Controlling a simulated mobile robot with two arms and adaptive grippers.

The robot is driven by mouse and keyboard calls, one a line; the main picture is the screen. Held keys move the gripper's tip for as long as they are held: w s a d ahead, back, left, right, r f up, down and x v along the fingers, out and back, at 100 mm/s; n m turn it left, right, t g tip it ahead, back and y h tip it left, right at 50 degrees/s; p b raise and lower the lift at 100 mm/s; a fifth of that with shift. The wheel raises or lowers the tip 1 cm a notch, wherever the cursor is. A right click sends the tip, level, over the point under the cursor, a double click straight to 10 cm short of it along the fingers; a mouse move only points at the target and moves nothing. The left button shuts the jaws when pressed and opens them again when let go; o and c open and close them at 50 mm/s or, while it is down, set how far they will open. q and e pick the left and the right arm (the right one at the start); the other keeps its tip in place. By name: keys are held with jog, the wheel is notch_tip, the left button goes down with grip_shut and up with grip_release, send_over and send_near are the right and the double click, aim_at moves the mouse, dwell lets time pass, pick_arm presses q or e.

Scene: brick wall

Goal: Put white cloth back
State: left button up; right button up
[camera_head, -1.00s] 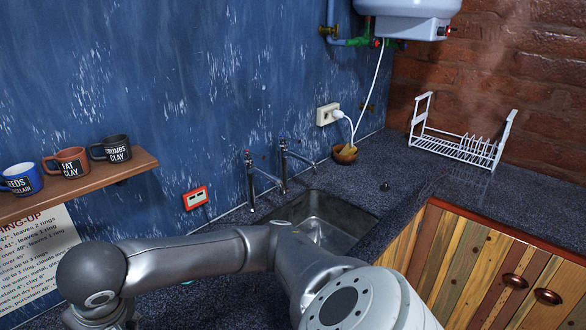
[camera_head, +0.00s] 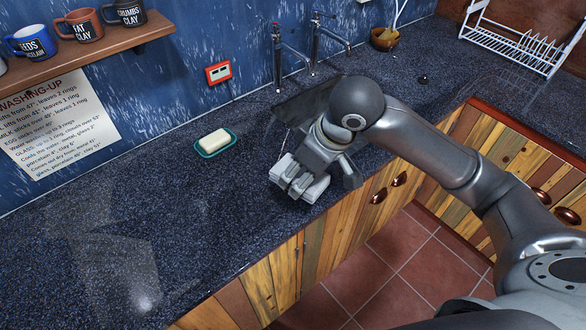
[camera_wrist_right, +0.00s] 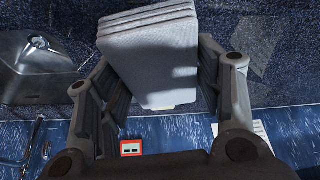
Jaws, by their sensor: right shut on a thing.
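The white cloth (camera_head: 318,189) is a folded, layered pad near the front edge of the dark counter, just in front of the sink (camera_head: 290,108). My right gripper (camera_head: 298,182) is shut on it from above. In the right wrist view the cloth (camera_wrist_right: 150,60) sits between the two fingers of my right gripper (camera_wrist_right: 160,85), with its stacked folds at the top of the picture. I cannot tell whether the cloth touches the counter. My left gripper is out of view.
A soap bar (camera_head: 214,140) lies in a teal dish (camera_head: 232,146) left of the gripper. Two taps (camera_head: 316,45) stand behind the sink. A white dish rack (camera_head: 515,45) is at the far right. The counter's left part (camera_head: 110,240) is clear.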

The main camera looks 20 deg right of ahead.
aim_at(291, 155)
jog(key=shift+s+a+f+n, duration=0.1)
jog(key=shift+f+n, duration=0.2)
jog(key=shift+n, duration=0.2)
jog(key=shift+a+y, duration=0.1)
jog(key=shift+y, duration=0.2)
jog(key=shift+n, duration=0.3)
jog(key=w+f, duration=0.1)
jog(key=w, duration=0.2)
jog(key=w+f+p, duration=0.1)
jog(key=w, duration=0.2)
jog(key=w+d+f, duration=0.1)
jog(key=w+f, duration=0.1)
jog(key=w, duration=0.1)
jog(key=shift+w, duration=0.15)
jog(key=w+f, duration=0.2)
jog(key=f, duration=0.1)
jog(key=w+f+p, duration=0.1)
jog(key=w+f, duration=0.1)
jog(key=shift+d+f, duration=0.2)
jog(key=shift+d, duration=0.15)
jog(key=shift+w+f, duration=0.2)
notch_tip(291, 155, down, 3)
jog(key=shift+w+p, duration=0.1)
jog(key=shift+p, duration=0.7)
jog(key=shift+f, duration=0.15)
jog(key=shift+f, duration=0.1)
